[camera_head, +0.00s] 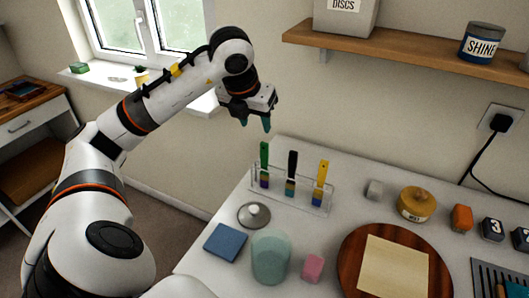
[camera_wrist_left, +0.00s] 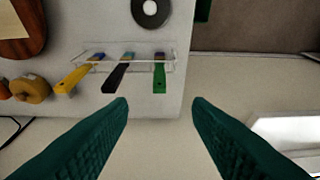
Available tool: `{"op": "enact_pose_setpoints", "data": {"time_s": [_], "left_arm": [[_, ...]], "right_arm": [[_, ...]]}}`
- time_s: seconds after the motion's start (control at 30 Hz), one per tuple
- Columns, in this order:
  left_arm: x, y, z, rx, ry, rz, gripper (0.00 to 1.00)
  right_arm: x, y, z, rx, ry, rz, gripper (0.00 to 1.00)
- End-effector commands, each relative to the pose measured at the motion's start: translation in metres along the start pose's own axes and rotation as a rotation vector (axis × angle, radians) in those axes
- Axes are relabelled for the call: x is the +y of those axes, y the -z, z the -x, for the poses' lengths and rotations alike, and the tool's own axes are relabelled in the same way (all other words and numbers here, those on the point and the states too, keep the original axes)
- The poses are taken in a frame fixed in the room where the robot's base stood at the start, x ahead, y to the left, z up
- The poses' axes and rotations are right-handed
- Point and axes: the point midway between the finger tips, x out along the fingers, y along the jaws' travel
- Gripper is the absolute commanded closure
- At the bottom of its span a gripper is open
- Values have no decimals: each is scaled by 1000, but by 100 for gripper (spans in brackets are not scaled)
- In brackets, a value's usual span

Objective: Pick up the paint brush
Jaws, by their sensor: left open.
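Three paint brushes stand in a clear rack (camera_head: 316,207) near the table's back left edge. In the head view they are a green-handled brush (camera_head: 264,160), a black-handled brush (camera_head: 291,170) and a yellow-handled brush (camera_head: 321,177). In the left wrist view the green brush (camera_wrist_left: 159,77) is closest to the gap between my fingers, with the black brush (camera_wrist_left: 120,76) and yellow brush (camera_wrist_left: 75,77) to its left. My left gripper (camera_head: 255,122) is open and empty, above the rack and apart from the brushes; its green fingers show in the wrist view (camera_wrist_left: 160,104). My right gripper is not in view.
A round wooden board (camera_head: 435,278) lies to the right. A shelf (camera_head: 400,52) hangs above.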

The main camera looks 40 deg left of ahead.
Motion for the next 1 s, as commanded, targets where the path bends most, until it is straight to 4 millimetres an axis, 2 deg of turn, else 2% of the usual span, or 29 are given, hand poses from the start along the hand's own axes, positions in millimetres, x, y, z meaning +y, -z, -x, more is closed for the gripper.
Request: {"op": "enact_pose_setpoints", "data": {"time_s": [0.03,0.1,0.27,0.37,0.7,0.87,1.0], "left_arm": [[0,-5,-12,0,0,0,55],[0,-9,-21,0,0,0,55],[0,-13,-32,0,0,0,55],[0,-13,-39,-3,-2,0,55],[0,-12,-91,-3,-1,1,55],[1,-12,-101,-2,-1,1,55],[2,-11,-119,-7,-2,1,55]], "right_arm": [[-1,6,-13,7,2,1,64],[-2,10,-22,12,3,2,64],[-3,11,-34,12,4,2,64],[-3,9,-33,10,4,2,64],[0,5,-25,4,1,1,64],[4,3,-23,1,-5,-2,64],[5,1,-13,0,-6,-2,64]]}}
